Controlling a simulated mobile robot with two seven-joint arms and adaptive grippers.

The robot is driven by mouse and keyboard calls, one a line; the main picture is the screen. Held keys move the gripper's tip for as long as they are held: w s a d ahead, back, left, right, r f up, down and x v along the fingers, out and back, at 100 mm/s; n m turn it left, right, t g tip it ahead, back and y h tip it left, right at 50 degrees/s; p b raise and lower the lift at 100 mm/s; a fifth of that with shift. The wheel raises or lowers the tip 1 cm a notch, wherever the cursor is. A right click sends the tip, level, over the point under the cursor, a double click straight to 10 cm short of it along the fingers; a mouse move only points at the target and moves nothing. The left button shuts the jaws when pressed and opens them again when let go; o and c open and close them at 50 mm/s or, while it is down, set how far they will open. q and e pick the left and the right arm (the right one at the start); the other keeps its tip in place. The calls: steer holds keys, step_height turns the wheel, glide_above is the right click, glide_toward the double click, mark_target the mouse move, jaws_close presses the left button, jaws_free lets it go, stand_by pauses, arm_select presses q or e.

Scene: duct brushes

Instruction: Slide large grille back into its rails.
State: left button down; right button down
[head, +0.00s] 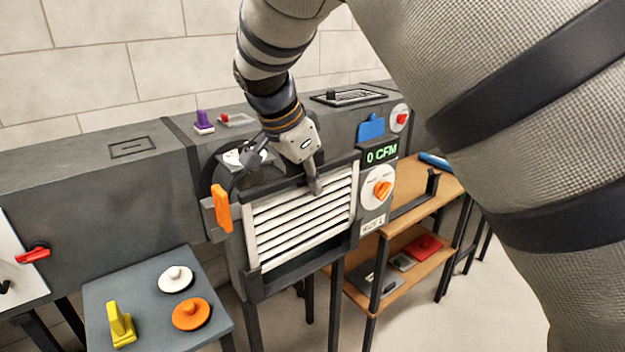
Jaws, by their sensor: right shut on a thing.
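The large grille (300,222) is a panel of white horizontal slats on the front of the grey duct. Dark rails (356,200) run along its sides, and the slats appear to lie between them. My right gripper (313,180) comes down from above and is shut on the grille at its top edge. The gripper covers part of that edge. I cannot tell how far down the rails the grille sits. My left gripper is not in view.
An orange handle (222,208) stands left of the grille. To its right are a "0 CFM" display (382,155) and an orange knob (383,189). A grey table (145,285) with white, orange and yellow pieces stands front left. A wooden shelf (425,195) stands right.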

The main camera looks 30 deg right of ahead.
steer(key=shift+a+f+g, duration=0.15)
steer(key=shift+f+g, duration=0.55)
steer(key=shift+f, duration=0.05)
step_height(320, 180, up, 6)
steer(key=shift+w+r+p, duration=0.1)
steer(key=shift+r+p, duration=0.1)
steer(key=shift+p, duration=0.1)
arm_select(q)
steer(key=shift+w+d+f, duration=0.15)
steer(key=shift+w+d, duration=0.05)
arm_select(e)
steer(key=shift+d+r, duration=0.2)
steer(key=shift+r, duration=1.1)
steer(key=shift+f, duration=1.05)
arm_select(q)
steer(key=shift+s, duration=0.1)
arm_select(e)
steer(key=shift+f, duration=0.1)
